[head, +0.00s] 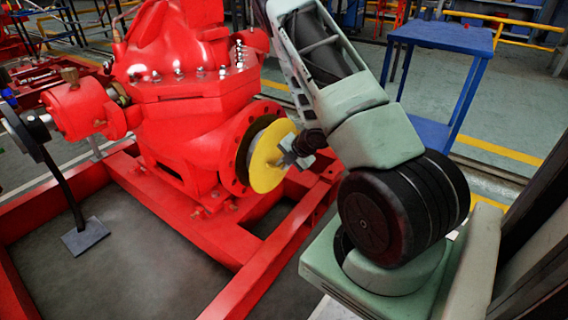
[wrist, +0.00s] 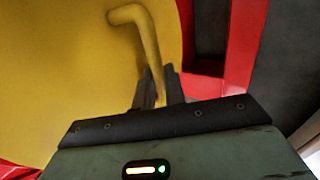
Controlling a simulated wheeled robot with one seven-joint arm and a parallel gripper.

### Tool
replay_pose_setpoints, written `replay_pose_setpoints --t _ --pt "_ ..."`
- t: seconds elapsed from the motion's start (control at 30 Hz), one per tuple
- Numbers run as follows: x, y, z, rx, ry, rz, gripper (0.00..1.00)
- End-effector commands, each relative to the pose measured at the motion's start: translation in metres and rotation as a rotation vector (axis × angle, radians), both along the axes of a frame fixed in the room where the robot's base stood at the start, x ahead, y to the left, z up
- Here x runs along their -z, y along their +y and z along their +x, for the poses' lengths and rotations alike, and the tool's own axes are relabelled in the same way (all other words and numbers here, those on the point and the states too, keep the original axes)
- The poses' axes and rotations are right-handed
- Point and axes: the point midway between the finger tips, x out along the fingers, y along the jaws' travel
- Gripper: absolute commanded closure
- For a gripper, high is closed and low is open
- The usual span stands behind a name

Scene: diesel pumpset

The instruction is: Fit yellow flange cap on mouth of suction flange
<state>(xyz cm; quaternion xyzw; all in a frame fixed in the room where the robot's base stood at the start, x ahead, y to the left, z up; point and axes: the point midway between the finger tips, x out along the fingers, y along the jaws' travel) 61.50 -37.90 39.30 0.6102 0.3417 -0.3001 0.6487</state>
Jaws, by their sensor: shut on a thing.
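The yellow flange cap (head: 268,158) is a round disc with a grey part showing behind its upper left edge. It stands roughly upright in front of the red suction flange (head: 228,163) on the pump's right side. The cap and my gripper partly hide the flange and its dark mouth. A gap seems to show between disc and flange; I cannot tell if the grey part enters the mouth. My gripper (head: 293,153) is on the cap's outer side. In the wrist view, my gripper (wrist: 160,88) is shut on the bent yellow handle (wrist: 147,35) of the cap (wrist: 60,80).
The red pump body (head: 180,100) rises left of the cap. The red base frame (head: 265,258) runs below the cap and around a grey floor area. A blue table (head: 440,36) stands at the back right. Yellow rails lie farther back.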

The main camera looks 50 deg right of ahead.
Motion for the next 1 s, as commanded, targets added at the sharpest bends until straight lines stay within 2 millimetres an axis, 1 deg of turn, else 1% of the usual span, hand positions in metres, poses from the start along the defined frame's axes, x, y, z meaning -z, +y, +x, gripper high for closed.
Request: replay_pose_setpoints --t 0.33,1.0 --pt "-0.001 0.0 0.002 -0.001 -0.002 0.0 1.0" --pt "-0.001 0.001 0.016 -0.001 -0.001 -0.001 1.0"
